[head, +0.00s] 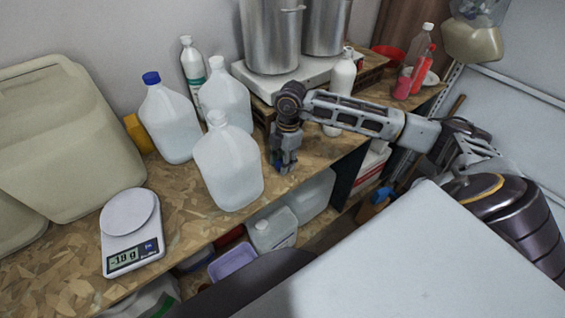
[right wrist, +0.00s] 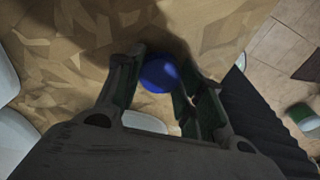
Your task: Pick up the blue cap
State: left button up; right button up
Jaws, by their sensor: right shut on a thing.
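My right gripper (head: 283,166) points down over the bench near its front edge, to the right of the jugs. In the right wrist view a round blue cap (right wrist: 158,74) sits between the fingertips of this gripper (right wrist: 160,78), which is shut on it. I cannot tell whether the cap touches the bench top or is just above it. In the head view the fingers mostly hide this cap. Another blue cap (head: 151,78) is on a white jug (head: 170,122) at the back left. My left gripper is not in view.
Two more white jugs (head: 229,168) (head: 226,97) stand left of my right gripper. A scale (head: 131,215) and beige canisters (head: 75,140) are further left. Steel pots (head: 270,35) stand behind. Containers sit below the bench's front edge. Bare bench (head: 180,205) shows around the scale.

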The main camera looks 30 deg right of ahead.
notch_tip(320, 180, up, 10)
jog(key=b, duration=0.1)
dwell(0.5)
dwell(0.5)
